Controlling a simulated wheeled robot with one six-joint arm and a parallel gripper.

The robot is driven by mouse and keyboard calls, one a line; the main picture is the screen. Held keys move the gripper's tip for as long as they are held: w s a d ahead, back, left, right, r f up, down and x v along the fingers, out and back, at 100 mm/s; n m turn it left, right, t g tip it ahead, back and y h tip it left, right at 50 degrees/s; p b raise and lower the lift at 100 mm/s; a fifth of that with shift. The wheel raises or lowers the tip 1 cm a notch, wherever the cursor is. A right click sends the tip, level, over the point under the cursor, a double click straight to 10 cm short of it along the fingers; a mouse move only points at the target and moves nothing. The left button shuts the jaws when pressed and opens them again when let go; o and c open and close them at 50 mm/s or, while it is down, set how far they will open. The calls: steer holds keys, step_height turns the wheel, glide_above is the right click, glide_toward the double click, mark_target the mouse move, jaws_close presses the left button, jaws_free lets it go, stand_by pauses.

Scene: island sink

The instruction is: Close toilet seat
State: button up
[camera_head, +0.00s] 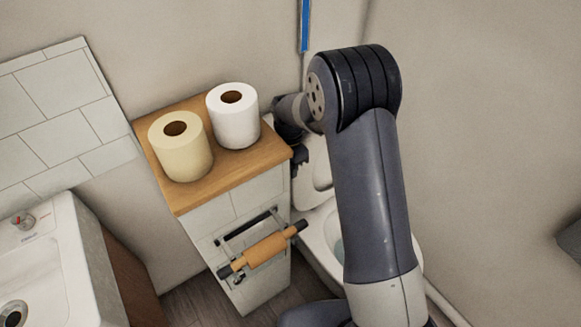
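The white toilet (315,235) stands to the right of the tiled cabinet, largely hidden behind my arm. Its bowl is open, and a bit of bluish water shows beside my arm. A pale upright part that looks like the raised seat or lid (319,165) shows at the back of the toilet; I cannot tell seat from lid. My gripper (299,160) is a small dark shape between the cabinet's right edge and this raised part. Its fingers are mostly hidden, so neither their opening nor any contact with the seat can be made out.
A tiled cabinet with a wooden top (225,182) stands close left of my gripper. It carries a cream roll (182,157) and a white roll (236,126). A paper holder (262,252) juts from its front. A sink (70,265) is at left; a plain wall is at right.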

steer(key=shift+f, duration=0.2)
jaws_close()
stand_by(0.4)
